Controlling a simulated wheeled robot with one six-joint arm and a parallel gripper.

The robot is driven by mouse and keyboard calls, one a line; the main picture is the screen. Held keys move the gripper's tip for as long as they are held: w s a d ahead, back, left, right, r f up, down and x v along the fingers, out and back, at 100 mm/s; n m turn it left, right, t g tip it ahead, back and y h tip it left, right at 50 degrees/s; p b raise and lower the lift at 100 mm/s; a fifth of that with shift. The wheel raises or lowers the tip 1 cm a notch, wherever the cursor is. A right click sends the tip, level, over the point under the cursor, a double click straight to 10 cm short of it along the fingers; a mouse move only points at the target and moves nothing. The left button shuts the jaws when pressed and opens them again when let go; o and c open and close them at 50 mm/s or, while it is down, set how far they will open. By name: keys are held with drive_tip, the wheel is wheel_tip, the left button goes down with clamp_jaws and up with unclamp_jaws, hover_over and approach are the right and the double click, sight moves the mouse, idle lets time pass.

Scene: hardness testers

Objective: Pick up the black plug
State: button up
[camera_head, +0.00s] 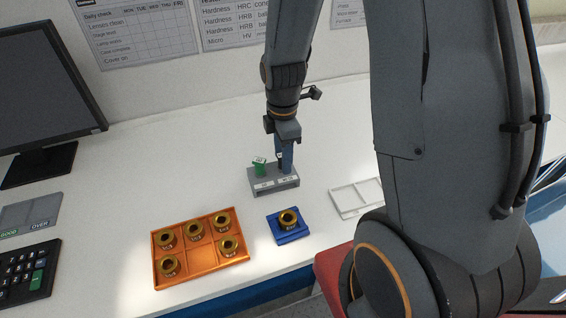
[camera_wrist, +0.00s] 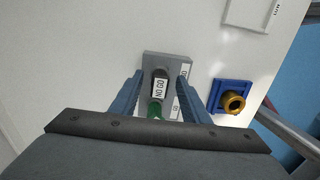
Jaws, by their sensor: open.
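In the wrist view the black plug (camera_wrist: 160,73) stands in a grey holder (camera_wrist: 150,58), between my gripper's two blue fingers. A white tag reading "NO GO" is beside it, and a green plug (camera_wrist: 154,109) is just nearer the camera. My gripper (camera_wrist: 160,80) is open, with a finger on each side; I cannot tell whether either touches the plug. In the head view my gripper (camera_head: 286,167) points down at the right part of the grey holder (camera_head: 274,187), mostly hiding the black plug. The green plug (camera_head: 260,169) stands to the left in that holder.
An orange tray (camera_head: 197,259) with several brass rings is at front left. A blue block (camera_head: 293,237) with one brass ring is in front of the holder. A white tray (camera_head: 345,198) lies to the right. A monitor (camera_head: 45,85) and keypad (camera_head: 28,272) are at left.

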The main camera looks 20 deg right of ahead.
drive_tip(key=shift+c, duration=0.3)
clamp_jaws()
drive_tip(key=shift+r, duration=0.1)
wheel_tip(320, 180, up, 9)
drive_tip(key=shift+r+b, duration=0.1)
drive_tip(key=shift+b, duration=0.5)
drive_tip(key=shift+r, duration=0.35)
drive_tip(key=shift+p, duration=0.3)
